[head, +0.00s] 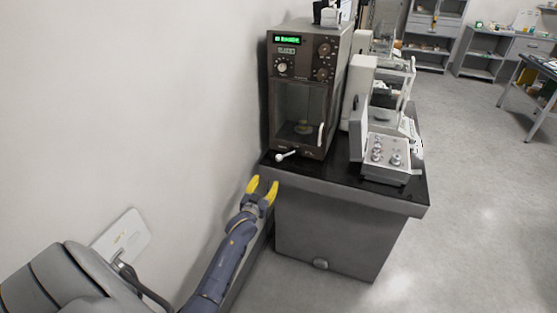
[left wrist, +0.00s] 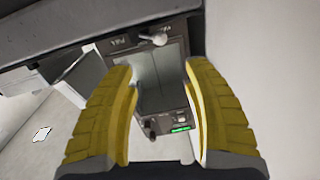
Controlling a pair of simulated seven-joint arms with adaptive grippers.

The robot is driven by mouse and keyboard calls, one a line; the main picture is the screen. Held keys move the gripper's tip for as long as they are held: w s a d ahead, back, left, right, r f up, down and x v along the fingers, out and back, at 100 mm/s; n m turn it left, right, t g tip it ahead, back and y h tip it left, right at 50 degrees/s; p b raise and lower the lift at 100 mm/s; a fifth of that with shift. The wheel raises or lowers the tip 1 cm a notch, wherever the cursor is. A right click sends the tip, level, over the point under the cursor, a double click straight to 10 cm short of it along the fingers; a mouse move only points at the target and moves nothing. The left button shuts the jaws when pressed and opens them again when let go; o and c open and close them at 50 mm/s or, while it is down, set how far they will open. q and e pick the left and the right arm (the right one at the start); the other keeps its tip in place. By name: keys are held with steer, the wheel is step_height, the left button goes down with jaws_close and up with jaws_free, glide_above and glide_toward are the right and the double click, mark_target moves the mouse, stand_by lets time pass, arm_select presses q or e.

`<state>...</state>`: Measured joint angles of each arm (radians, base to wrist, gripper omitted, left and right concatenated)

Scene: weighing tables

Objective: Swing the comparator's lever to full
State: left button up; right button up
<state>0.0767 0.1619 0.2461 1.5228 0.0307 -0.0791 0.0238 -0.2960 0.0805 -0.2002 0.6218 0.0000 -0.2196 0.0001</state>
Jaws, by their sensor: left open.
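The comparator (head: 312,66) is a dark brown cabinet with a green display, dials and a glass front, standing on the bench. Its lever (head: 287,155), with a pale rounded knob, sticks out low at the front left. The lever also shows in the left wrist view (left wrist: 155,38), at the top, with small lettering to either side. The comparator appears inverted there. My left gripper (head: 262,188) has two yellow fingers, open and empty, in front of and below the lever, apart from it. The lever lies beyond the fingertips in the left wrist view. My right gripper is out of view.
A white wall (head: 150,80) runs close along the left. Open floor (head: 470,200) lies to the right.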

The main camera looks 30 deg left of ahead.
mark_target(278, 160)
arm_select(q)
steer(key=x, duration=1.7)
steer(key=shift+w, duration=0.1)
steer(key=shift+c, duration=0.4)
jaws_close()
